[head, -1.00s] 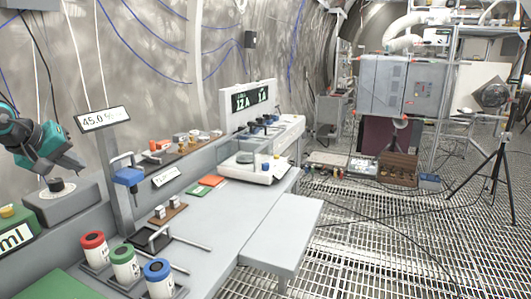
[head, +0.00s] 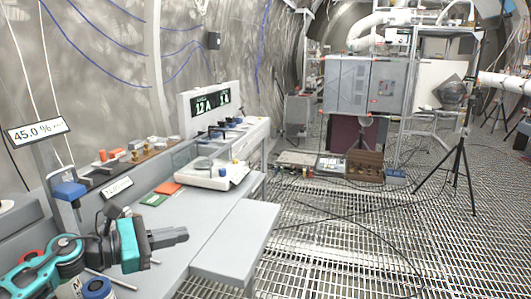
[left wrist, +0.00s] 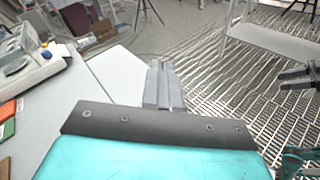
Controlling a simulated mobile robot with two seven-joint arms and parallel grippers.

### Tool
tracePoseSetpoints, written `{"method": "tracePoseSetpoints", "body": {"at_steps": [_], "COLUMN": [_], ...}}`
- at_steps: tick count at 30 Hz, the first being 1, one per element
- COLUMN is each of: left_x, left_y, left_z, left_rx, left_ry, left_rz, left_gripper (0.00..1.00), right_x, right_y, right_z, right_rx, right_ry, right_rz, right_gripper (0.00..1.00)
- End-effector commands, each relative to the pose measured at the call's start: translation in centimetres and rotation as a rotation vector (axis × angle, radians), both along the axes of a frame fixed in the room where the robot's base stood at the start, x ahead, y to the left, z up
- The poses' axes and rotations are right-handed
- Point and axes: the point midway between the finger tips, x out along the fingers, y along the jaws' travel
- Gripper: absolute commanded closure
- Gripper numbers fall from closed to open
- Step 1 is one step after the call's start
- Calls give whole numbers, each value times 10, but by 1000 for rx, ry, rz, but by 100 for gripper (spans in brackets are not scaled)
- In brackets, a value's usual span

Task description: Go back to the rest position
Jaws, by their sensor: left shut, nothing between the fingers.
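My left gripper (head: 180,236) is in the lower left of the head view, over the grey bench (head: 205,228). Its dark fingers are together with nothing between them, pointing right. In the left wrist view the shut fingers (left wrist: 157,85) point away over the bench edge and grated floor. A dark gripper, apparently my right one (left wrist: 298,77), shows at the right edge of the left wrist view; its jaw state is unclear. My left arm partly hides the coloured containers on the bench, including a blue-lidded one (head: 97,289).
A scale (head: 213,174) and orange and green cards (head: 167,188) lie farther back. A lower bench (head: 236,242) juts right. Grated floor (head: 330,240) is open, with cables and a tripod (head: 460,155).

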Motion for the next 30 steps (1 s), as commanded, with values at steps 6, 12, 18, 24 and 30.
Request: {"method": "tracePoseSetpoints", "body": {"at_steps": [6, 12, 18, 24, 30], "left_x": [-42, -82, -144, -215, -243], "left_y": [-47, -44, -31, -22, -20], "left_z": [-35, -90, -163, -222, -239], "left_rx": [-879, -1663, -2340, 2226, 2110], "left_ry": [669, 1288, 1706, -1430, -1272], "left_rz": [173, 381, 658, -775, -784], "left_gripper": [100, 100, 100, 100, 100], "right_x": [1, 1, -5, -15, -20], "right_y": [-15, -26, -23, -6, 1], "right_z": [2, 3, 1, -3, -6], "right_rx": [-4, -9, -19, -38, -46], "right_ry": [-16, -29, -14, 24, 39], "right_rz": [-36, -60, -46, 7, 29], "right_gripper": [57, 57, 57, 57, 57]}}
